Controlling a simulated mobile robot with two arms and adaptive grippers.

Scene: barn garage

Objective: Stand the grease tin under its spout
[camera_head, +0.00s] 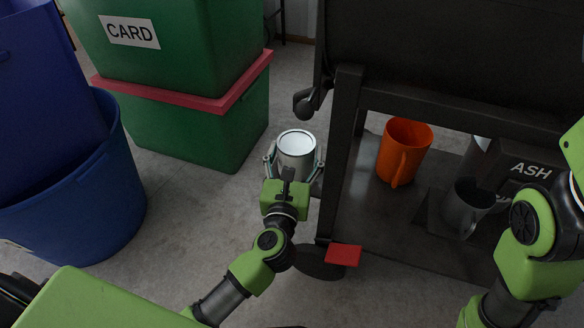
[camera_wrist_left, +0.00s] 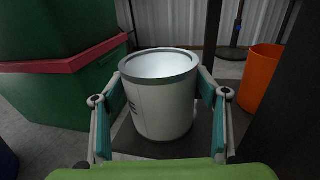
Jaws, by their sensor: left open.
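The grease tin (camera_head: 296,143), pale with a metal rim and open top, stands upright beside the dark cart. It also shows in the left wrist view (camera_wrist_left: 160,100), with dark marking on its left side, over a dark surface. My left gripper (camera_head: 295,166) is open, with one finger on each side of the tin; its teal pads show in the wrist view (camera_wrist_left: 165,105). I cannot tell whether the pads touch it. A dark rounded part (camera_head: 308,103) juts from the cart's left side, beyond the tin; I cannot tell if it is the spout.
The cart's lower shelf (camera_head: 365,220) holds an orange mug (camera_head: 403,150), a grey mug (camera_head: 464,207) and a box marked ASH (camera_head: 528,168). Green crates (camera_head: 190,130) and a blue bin (camera_head: 80,205) stand left. A cart leg (camera_head: 342,150) is close right of the tin.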

